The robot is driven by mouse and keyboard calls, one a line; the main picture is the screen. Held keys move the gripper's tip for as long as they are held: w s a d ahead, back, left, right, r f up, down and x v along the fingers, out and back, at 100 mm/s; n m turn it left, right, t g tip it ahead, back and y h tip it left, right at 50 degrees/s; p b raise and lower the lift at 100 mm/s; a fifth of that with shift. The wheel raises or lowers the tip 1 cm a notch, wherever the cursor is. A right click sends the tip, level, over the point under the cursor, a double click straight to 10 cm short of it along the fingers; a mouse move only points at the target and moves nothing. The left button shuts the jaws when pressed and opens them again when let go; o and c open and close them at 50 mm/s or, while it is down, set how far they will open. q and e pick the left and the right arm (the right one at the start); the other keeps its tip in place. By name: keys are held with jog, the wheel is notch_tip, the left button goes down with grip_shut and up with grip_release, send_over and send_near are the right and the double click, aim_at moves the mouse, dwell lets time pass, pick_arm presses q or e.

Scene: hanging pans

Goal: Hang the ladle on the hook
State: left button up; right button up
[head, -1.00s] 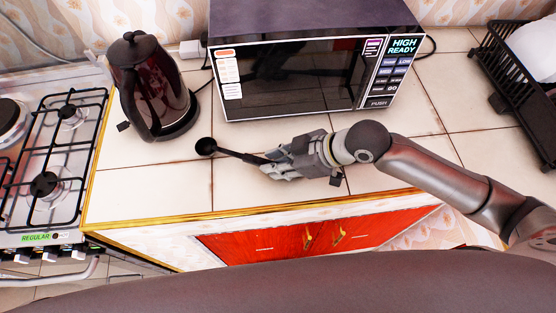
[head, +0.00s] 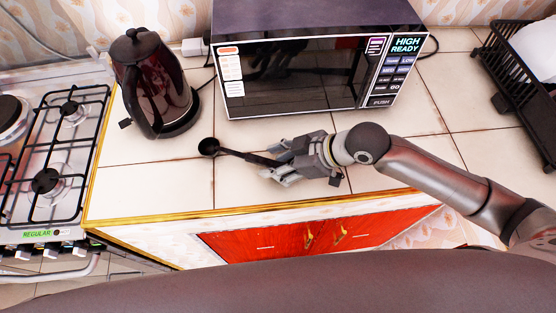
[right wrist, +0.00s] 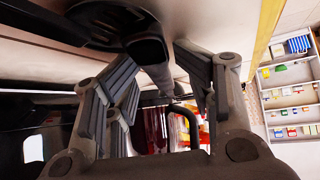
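The black ladle (head: 235,154) lies at the counter top, its round bowl pointing left and its handle running right into my right gripper. My right gripper (head: 280,163) is low over the counter in front of the microwave, with its fingers around the handle end. In the right wrist view the ladle handle (right wrist: 150,55) lies between the spread fingers of the gripper (right wrist: 160,85), with gaps showing on both sides. The gripper looks open. No hook is seen in these views. My left gripper is out of view.
A microwave (head: 300,75) stands just behind the gripper. A dark kettle (head: 150,90) is at left, beside the gas stove (head: 55,150). A black dish rack (head: 515,90) is at right. The tiled counter (head: 150,185) is clear at front left.

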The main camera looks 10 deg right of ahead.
jog(key=shift+s+d+f, duration=0.2)
jog(key=shift+d+f, duration=0.05)
jog(key=shift+f, duration=0.3)
jog(key=shift+r, duration=0.35)
jog(key=v, duration=1.2)
jog(key=shift+w+r, duration=0.25)
jog(key=shift+r, duration=0.35)
